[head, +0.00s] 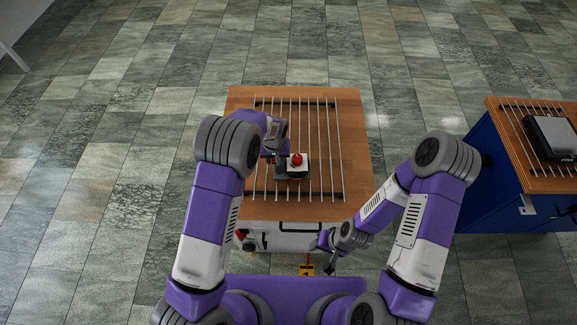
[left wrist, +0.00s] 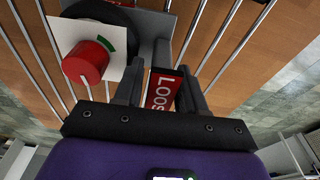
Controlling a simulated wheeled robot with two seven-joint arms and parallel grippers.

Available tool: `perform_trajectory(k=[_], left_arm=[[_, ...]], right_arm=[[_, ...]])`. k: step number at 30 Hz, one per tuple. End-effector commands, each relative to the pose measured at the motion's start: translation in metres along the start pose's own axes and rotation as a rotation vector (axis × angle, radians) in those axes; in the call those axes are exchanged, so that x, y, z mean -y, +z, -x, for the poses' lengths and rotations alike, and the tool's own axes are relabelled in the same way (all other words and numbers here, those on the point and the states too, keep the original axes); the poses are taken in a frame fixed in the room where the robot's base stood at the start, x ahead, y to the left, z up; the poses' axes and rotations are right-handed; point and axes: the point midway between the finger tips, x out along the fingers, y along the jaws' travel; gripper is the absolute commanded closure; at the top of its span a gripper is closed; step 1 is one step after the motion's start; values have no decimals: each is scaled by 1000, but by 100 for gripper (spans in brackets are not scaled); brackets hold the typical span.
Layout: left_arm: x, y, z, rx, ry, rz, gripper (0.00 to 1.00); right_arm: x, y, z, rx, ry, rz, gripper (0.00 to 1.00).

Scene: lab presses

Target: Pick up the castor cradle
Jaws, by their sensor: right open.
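I take the small dark device with a white plate and a red knob (head: 297,159) on top as the castor cradle (head: 294,172). It sits on the rods of the near bench. In the left wrist view its red knob (left wrist: 87,62) and white plate are at upper left, with a grey body beside them. My left gripper (head: 278,164) is at its left side. The left fingers (left wrist: 160,85) straddle a grey part, with a red "LOOS…" label between them; contact is unclear. My right gripper (head: 329,263) is open and low at the bench's front, away from the device.
The wooden bench top (head: 245,105) carries several parallel metal rods (head: 320,130) on dark end bars. A second, blue bench (head: 500,200) at the right holds a grey-topped dark box (head: 552,136) on similar rods. A small yellow item (head: 306,270) is at the near bench's front. Tiled floor lies open beyond.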

Motion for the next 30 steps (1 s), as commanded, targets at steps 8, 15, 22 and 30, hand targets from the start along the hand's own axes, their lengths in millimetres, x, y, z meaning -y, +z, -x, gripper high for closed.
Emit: perform_trajectory(k=[8, 15, 22, 30], left_arm=[[0, 0, 0, 0, 0, 0, 100], [0, 0, 0, 0, 0, 0, 100], [0, 0, 0, 0, 0, 0, 100], [0, 0, 0, 0, 0, 0, 100]], right_arm=[[0, 0, 0, 0, 0, 0, 57], [0, 0, 0, 0, 0, 0, 57], [0, 0, 0, 0, 0, 0, 57], [0, 0, 0, 0, 0, 0, 57]])
